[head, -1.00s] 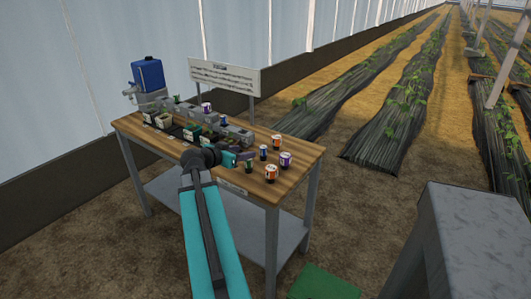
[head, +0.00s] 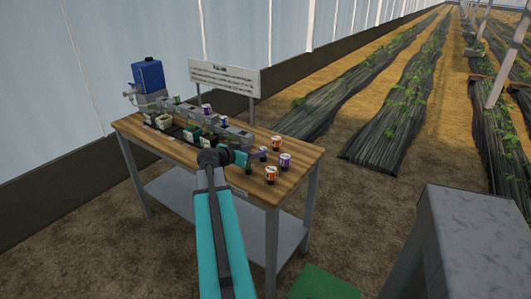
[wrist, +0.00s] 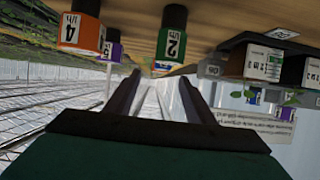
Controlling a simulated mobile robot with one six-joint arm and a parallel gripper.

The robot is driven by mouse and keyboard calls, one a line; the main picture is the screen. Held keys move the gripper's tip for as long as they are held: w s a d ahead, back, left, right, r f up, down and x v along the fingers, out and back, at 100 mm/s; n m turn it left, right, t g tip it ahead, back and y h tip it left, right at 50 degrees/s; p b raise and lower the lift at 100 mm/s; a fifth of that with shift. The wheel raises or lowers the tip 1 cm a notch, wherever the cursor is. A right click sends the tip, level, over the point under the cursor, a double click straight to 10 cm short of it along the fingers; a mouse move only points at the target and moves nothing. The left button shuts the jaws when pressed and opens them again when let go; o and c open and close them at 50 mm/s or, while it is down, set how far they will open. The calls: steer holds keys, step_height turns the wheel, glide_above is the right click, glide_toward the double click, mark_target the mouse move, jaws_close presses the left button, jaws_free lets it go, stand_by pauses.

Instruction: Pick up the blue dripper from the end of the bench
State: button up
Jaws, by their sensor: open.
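The blue dripper (head: 263,149) stands near the right end of the wooden bench (head: 299,153), partly hidden by my gripper in the head view. My gripper (head: 262,156) is open and empty, low over the bench beside it. In the wrist view, which is upside down, my two fingers (wrist: 158,95) are spread apart. A green dripper (wrist: 172,42) marked 2 shows in line with the gap between them. A small blue patch shows at its lower edge; I cannot tell whether that is the blue dripper.
An orange dripper (wrist: 82,32) marked 4 and a purple dripper (wrist: 111,48) are left of my fingers in the wrist view. Another orange dripper (head: 276,143) stands further back. A row of grey blocks and pots fills the bench's left part, with a blue tank (head: 148,73) behind.

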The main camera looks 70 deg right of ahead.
mark_target(262, 149)
steer(key=shift+x, duration=1.1)
steer(key=shift+p+x, duration=0.8)
steer(key=shift+x, duration=1.8)
steer(key=shift+w, duration=0.1)
steer(key=shift+c, duration=0.4)
steer(key=c, duration=1.1)
